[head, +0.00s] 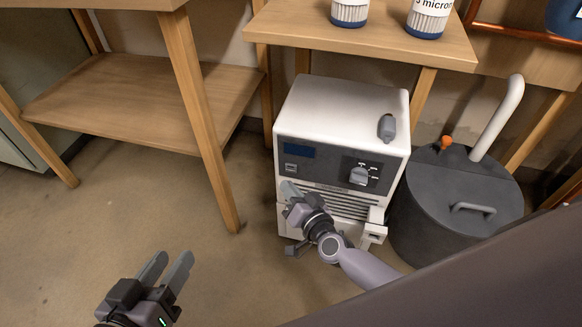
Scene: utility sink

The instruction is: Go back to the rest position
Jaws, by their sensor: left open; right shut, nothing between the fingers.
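My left gripper (168,272) is at the lower left, over bare floor, with its two grey fingers apart and nothing between them. My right gripper (290,191) is in front of the white machine (340,105), at the left part of its front face. Its fingers are closed and hold nothing. I cannot tell whether it touches the machine. My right forearm comes in from the lower right and hides part of the machine's lower front.
The machine has a dial (360,175), a dark display (299,150) and a grey object (387,128) on top. A dark lidded tank (455,195) stands to its right. Wooden shelving (140,95) is at the left, and a wooden table (365,35) stands behind. The floor (90,225) at left is clear.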

